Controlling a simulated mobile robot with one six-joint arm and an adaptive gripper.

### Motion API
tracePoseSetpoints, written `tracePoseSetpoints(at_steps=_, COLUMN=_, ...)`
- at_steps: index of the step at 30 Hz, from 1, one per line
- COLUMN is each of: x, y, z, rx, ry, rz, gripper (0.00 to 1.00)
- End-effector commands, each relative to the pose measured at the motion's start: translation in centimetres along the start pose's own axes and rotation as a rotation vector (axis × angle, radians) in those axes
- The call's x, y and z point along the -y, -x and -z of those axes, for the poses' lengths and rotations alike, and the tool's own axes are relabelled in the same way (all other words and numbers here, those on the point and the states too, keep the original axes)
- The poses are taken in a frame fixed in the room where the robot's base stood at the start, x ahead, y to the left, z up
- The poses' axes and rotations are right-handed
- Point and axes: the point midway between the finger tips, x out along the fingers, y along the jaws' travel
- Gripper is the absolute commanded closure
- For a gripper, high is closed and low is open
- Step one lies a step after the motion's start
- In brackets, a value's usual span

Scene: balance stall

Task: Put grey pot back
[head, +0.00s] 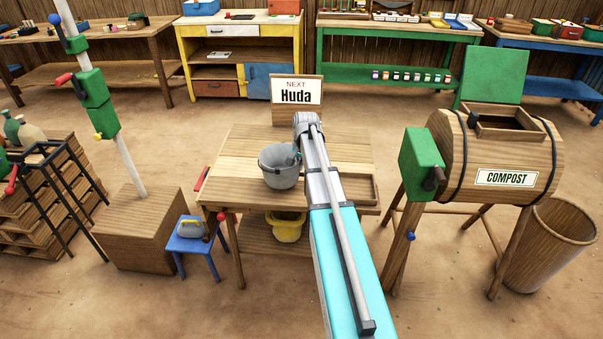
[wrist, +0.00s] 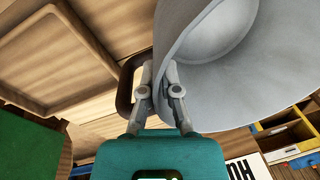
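The grey pot (head: 279,172) is upright at the wooden table, left of my arm; I cannot tell whether its base touches the top. My gripper (head: 298,155) is at the pot's right side, partly hidden by my arm. In the wrist view, the pot (wrist: 235,75) fills the upper right. The two fingers of my gripper (wrist: 159,75) are close together, one on each side of the pot's wall at the rim, and look shut on it. A dark brown loop (wrist: 125,92) shows beside the left finger.
The wooden table (head: 240,150) has a shallow tray (head: 358,190) at its right and a "Huda" sign (head: 296,90) behind. A yellow pot (head: 287,228) sits on its lower shelf. A compost drum (head: 470,155) stands right, a blue stool (head: 193,240) left.

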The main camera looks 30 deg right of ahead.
Motion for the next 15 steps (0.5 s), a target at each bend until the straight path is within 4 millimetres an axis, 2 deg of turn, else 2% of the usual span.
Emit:
tracePoseSetpoints(at_steps=1, x=-0.2, y=-0.9, z=-0.1, rx=0.000, ry=0.000, rz=0.000, gripper=1.00)
tracePoseSetpoints(at_steps=6, x=-0.4, y=-2.2, z=-0.2, rx=0.000, ry=0.000, rz=0.000, gripper=1.00)
tracePoseSetpoints(at_steps=15, x=-0.4, y=-2.9, z=-0.2, rx=0.000, ry=0.000, rz=0.000, gripper=1.00)
